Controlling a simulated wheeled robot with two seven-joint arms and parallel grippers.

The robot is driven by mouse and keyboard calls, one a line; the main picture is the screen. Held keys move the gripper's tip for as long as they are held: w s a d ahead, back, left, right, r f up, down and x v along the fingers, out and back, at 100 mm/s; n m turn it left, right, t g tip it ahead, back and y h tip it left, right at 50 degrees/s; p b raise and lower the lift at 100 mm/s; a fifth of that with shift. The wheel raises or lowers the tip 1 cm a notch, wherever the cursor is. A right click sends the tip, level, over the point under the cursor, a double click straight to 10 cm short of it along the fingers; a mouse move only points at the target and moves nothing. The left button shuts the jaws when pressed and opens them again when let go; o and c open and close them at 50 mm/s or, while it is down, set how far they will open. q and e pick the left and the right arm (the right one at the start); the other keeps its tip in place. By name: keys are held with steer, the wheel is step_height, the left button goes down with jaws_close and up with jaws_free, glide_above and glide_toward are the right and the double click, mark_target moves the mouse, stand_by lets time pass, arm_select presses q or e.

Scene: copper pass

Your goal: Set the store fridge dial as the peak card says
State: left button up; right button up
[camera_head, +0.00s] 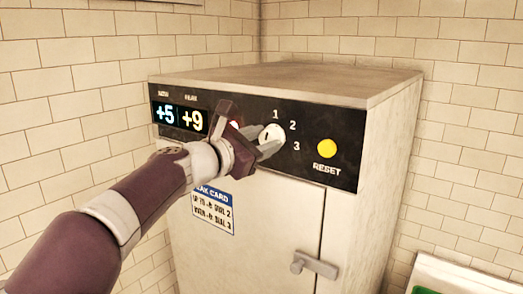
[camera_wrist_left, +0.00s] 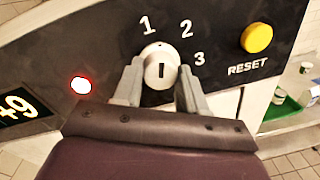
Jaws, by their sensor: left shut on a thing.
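The white round dial (camera_head: 272,133) is on the fridge's black panel, beside the numbers 1, 2 and 3. It also shows in the left wrist view (camera_wrist_left: 160,64), with a short dark mark on its face; I cannot tell which number it is set to. My left gripper (camera_head: 262,141) is shut on the dial, one finger on each side, as the left wrist view (camera_wrist_left: 160,84) shows. The display (camera_head: 180,116) reads +5 under NOW and +9 under what looks like PEAK. The peak card (camera_head: 213,209) is partly covered by my arm; its lines name dial 2 and dial 3, other figures blurred.
A yellow RESET button (camera_head: 327,149) is right of the dial. A lit red light (camera_wrist_left: 81,86) is left of it. The fridge door has a grey handle (camera_head: 314,265). A white counter edge with something green (camera_head: 430,290) is at the lower right. Tiled walls stand behind.

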arm_select(q)
steer(key=m+b, duration=0.2)
steer(key=m, duration=0.1)
steer(key=shift+s+m, duration=0.1)
steer(key=shift+m, duration=0.3)
steer(key=m+b, duration=0.3)
steer(key=m, duration=0.1)
steer(key=shift+y, duration=0.3)
steer(key=m+b, duration=0.2)
steer(key=m, duration=0.2)
steer(key=shift+d+f, duration=0.1)
steer(key=shift+m+y+b, duration=0.3)
steer(key=shift+m+b, duration=0.65)
steer(key=shift+m, duration=0.75)
steer(key=shift+f, duration=0.15)
steer(key=o, duration=0.7)
steer(key=shift+d, duration=0.1)
steer(key=o, duration=0.3)
steer(key=shift+o, duration=0.2)
steer(key=shift+s+r, duration=0.15)
steer(key=shift+r, duration=0.05)
